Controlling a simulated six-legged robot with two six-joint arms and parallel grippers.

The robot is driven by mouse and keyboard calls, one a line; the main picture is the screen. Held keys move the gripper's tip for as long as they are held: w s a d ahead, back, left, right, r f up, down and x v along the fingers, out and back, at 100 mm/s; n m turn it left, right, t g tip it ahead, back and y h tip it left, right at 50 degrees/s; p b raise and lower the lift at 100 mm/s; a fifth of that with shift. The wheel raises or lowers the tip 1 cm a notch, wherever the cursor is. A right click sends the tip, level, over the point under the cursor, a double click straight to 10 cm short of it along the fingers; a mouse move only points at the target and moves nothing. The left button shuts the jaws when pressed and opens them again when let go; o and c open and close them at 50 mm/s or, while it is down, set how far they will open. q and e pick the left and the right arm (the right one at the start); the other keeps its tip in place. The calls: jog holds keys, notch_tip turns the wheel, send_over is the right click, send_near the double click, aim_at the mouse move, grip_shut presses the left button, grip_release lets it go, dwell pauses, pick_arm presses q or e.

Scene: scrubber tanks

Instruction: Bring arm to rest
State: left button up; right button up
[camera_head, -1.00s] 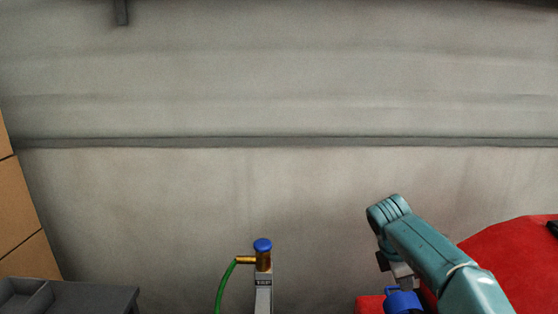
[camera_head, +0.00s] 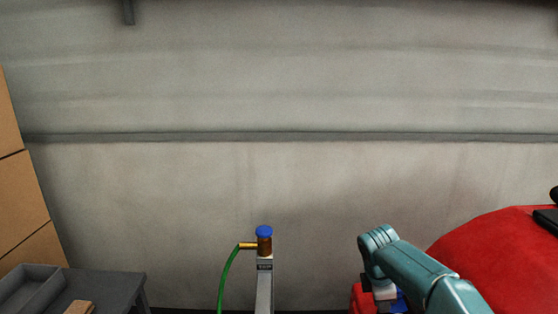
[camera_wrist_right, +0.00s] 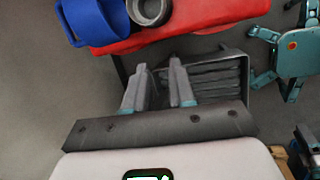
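My right arm comes in from the lower right of the head view, with teal links. My right gripper (camera_wrist_right: 160,78) shows in the right wrist view, its two grey fingers apart with nothing seen between them. It points toward a red body (camera_wrist_right: 190,22) with a blue ring-like part (camera_wrist_right: 97,20) and a grey round collar (camera_wrist_right: 150,10) on it. I cannot tell whether the fingers touch anything, but they look clear of the red body. In the head view the gripper itself is mostly hidden behind the arm.
A post with a brass fitting, blue cap (camera_head: 264,231) and green hose (camera_head: 228,276) stands at bottom centre. A rounded red tank (camera_head: 490,250) is at right. A grey table (camera_head: 112,287) and cardboard boxes (camera_head: 22,195) are at left. A grey slatted container (camera_wrist_right: 218,75) lies beyond my fingers.

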jog(key=s+a+f+m+y, duration=0.25)
jog(key=s+a+f, duration=0.2)
jog(key=f, duration=0.35)
jog(key=s+a+f+m+g+y, duration=0.1)
jog(key=s+a+f+m, duration=0.2)
jog(key=s+f, duration=0.35)
jog(key=s+a+f+m+y, duration=0.2)
jog(key=s+a+f+m, duration=0.15)
jog(key=f, duration=0.45)
jog(key=s+a+f+m, duration=0.1)
jog(key=s+m, duration=0.4)
jog(key=s, duration=0.5)
jog(key=s+a+f+m+y, duration=0.1)
jog(key=s+f+m, duration=0.2)
jog(key=s, duration=0.7)
jog(key=shift+a+f+m+g, duration=0.25)
jog(key=shift+m+g, duration=0.05)
jog(key=shift+m, duration=0.7)
jog(key=shift+s+d+y, duration=0.1)
jog(key=shift+d+y, duration=0.05)
jog(key=shift+y, duration=0.1)
